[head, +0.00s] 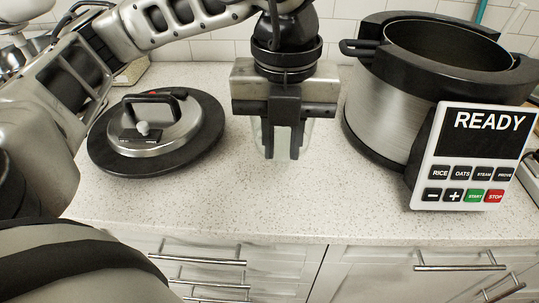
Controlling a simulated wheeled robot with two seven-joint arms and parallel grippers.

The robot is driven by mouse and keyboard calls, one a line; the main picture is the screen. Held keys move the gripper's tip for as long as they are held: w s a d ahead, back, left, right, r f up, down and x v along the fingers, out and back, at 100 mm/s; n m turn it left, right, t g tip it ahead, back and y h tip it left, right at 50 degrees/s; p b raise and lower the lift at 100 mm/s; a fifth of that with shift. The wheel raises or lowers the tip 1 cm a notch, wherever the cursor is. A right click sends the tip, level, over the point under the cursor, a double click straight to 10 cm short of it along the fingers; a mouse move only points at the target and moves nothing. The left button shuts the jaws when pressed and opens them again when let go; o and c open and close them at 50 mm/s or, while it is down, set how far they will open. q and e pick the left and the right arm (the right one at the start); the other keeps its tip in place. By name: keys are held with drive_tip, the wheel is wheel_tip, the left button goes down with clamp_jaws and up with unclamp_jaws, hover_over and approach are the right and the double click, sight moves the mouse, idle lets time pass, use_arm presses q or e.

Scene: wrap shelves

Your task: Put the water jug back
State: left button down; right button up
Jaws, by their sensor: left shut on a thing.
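My left gripper (282,150) points down over the middle of the counter, between the round lid and the cooker. It is shut. A clear, see-through thing, which seems to be the water jug (307,133), shows faintly on both sides of its fingers. Most of the jug is hidden behind the gripper or too clear to make out. I cannot tell whether it touches the counter. My right gripper is not in view.
A large open cooker (377,115) with a READY panel (484,121) stands at the right. Its round lid (155,165) with a black handle lies flat at the left. The speckled counter (270,205) is clear in front, with drawers (215,262) below.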

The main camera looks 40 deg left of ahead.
use_arm(q)
drive_tip(key=shift+w+a+f, duration=0.3)
drive_tip(key=shift+a+f, duration=0.25)
drive_tip(key=shift+f, duration=0.8)
drive_tip(key=shift+w+a+f, duration=0.25)
drive_tip(key=shift+a+f, duration=0.25)
drive_tip(key=shift+f, duration=0.8)
drive_tip(key=shift+w+a+f, duration=0.3)
drive_tip(key=shift+a+f, duration=0.25)
drive_tip(key=shift+f, duration=0.8)
drive_tip(key=c, duration=1.3)
unclamp_jaws()
drive_tip(key=shift+r+p, duration=0.1)
drive_tip(key=shift+p, duration=0.2)
wheel_tip(320, 180, up, 12)
drive_tip(key=shift+r, duration=0.2)
drive_tip(key=shift+s, duration=0.1)
